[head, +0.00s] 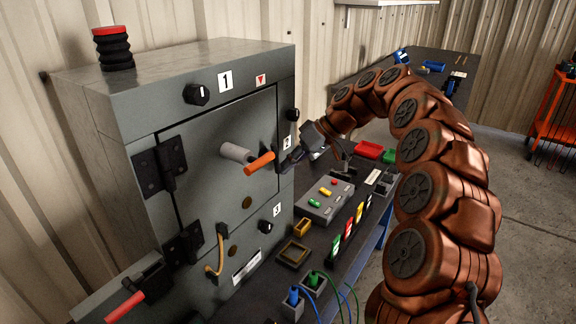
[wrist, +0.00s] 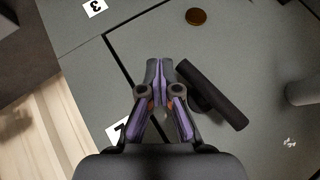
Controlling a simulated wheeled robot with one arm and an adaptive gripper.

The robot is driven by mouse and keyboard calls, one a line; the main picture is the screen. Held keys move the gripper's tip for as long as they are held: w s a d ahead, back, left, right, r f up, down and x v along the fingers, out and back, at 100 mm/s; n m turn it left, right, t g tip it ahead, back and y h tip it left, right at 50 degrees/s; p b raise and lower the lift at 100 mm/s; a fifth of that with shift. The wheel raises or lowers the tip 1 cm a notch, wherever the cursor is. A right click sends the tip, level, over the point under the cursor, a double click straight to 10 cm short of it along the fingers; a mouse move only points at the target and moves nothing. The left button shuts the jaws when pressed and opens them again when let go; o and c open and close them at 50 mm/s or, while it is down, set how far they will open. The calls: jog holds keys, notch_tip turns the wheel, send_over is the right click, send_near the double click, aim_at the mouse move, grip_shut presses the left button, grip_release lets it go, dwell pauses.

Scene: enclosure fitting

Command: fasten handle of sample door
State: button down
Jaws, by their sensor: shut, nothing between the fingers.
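The grey sample door (head: 200,190) sits flush in the front of the grey enclosure, hinged on its left. An orange handle (head: 259,163) sticks out near its right edge, beside a pale grey knob (head: 234,152). My gripper (head: 291,160) is at the right edge of the door, just right of the orange handle. In the wrist view my gripper (wrist: 160,66) has its fingertips together and empty. A dark bar (wrist: 213,95) lies right beside the fingertips there; I cannot tell whether they touch it. The fingers hide part of the door seam.
Black hinges (head: 160,167) and dials (head: 197,94) stick out of the enclosure (head: 270,205). A control box with coloured buttons (head: 325,200), small trays (head: 293,254) and blue and green plugs (head: 293,297) crowd the bench in front and to the right.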

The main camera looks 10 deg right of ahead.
jog(key=w+d+r+p, duration=0.2)
jog(key=w+d, duration=0.4)
jog(key=d, duration=0.5)
jog(key=shift+d+p, duration=0.2)
jog(key=shift+p, duration=0.4)
dwell(0.4)
